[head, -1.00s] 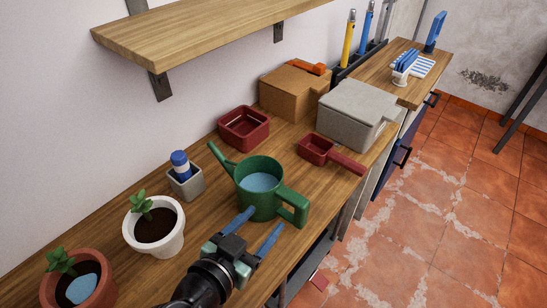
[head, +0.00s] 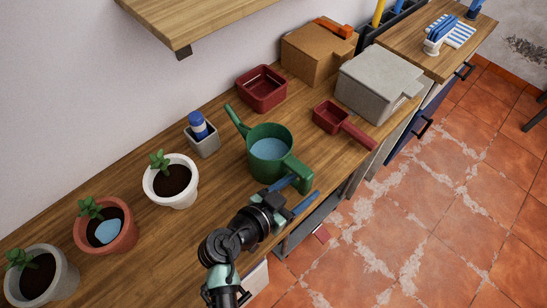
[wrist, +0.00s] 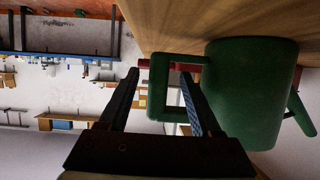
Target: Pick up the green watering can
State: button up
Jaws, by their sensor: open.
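The green watering can (head: 263,151) stands upright on the wooden worktop, with pale blue water showing inside. Its spout points to the upper left and its handle to the lower right, toward the worktop's front edge. My gripper (head: 296,192) is open at the handle, with its blue fingers reaching to either side of it in the head view. In the wrist view the green can (wrist: 252,90) fills the right side, and its squared handle (wrist: 172,88) shows between and beyond my open fingers (wrist: 160,95). I cannot tell whether the fingers touch the handle.
Potted plants stand to the left, the nearest in a white pot (head: 171,201). A grey holder with a blue-capped bottle (head: 204,142), a red tray (head: 262,108) and a red scoop (head: 332,118) stand around the can. A grey box (head: 376,92) is farther back. A shelf (head: 190,20) overhangs the wall side.

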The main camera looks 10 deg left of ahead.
jog(key=x, duration=0.2)
jog(key=p+x, duration=0.1)
jog(key=shift+w+d+r, duration=0.2)
jog(key=shift+w+d, duration=0.15)
jog(key=shift+d, duration=0.05)
jog(key=shift+w+d+f, duration=0.25)
jog(key=shift+w, duration=0.15)
grip_shut()
dwell(0.7)
jog(key=shift+w+r, duration=0.1)
jog(key=shift+r, duration=0.05)
